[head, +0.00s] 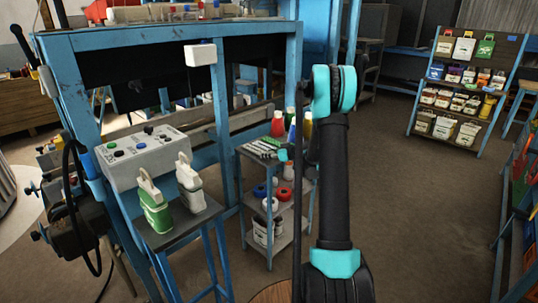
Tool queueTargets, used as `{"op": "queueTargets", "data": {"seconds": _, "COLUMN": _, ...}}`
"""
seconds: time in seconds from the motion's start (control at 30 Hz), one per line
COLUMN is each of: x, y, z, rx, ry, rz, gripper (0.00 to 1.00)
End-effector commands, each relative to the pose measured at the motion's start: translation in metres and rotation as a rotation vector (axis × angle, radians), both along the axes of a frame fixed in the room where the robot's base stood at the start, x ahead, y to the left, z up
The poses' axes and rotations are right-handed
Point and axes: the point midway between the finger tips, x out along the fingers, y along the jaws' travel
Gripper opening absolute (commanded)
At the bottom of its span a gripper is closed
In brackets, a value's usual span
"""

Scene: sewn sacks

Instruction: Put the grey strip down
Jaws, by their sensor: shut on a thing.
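My arm rises in front of the middle of the head view and hides much of its own far end. A small teal part of my gripper (283,155) shows just left of the arm, at the right edge of the small grey cart's top. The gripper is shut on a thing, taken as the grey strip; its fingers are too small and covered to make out. Several pale grey strips (259,149) lie side by side on the cart top (248,160), close to the left of the gripper. I cannot tell the held strip from these, or whether it touches the cart.
Red, blue and yellow cones (278,123) stand at the cart's back. Its lower shelves hold tubs and rolls. A control box (142,157) and two small sacks, green-white (155,205) and white (189,185), are at the left. A sack rack (465,90) stands far right. Floor between is clear.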

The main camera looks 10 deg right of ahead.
Motion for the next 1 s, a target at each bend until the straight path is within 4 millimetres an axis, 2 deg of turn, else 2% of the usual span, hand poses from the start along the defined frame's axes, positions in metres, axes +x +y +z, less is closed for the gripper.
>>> {"op": "queueTargets", "data": {"seconds": 0.47, "x": -0.0001, "y": 0.0, "z": -0.0086, "rx": 0.0, "ry": 0.0, "rz": 0.0, "gripper": 0.16}}
{"op": "queueTargets", "data": {"seconds": 0.5, "x": -0.0002, "y": 0.0, "z": -0.0082, "rx": 0.0, "ry": 0.0, "rz": 0.0, "gripper": 0.47}}
{"op": "queueTargets", "data": {"seconds": 0.67, "x": 0.0, "y": 0.0, "z": -0.0082, "rx": 0.0, "ry": 0.0, "rz": 0.0, "gripper": 0.66}}
{"op": "queueTargets", "data": {"seconds": 1.0, "x": -0.0018, "y": -0.0017, "z": -0.0071, "rx": 0.0, "ry": 0.0, "rz": -0.001, "gripper": 0.66}}
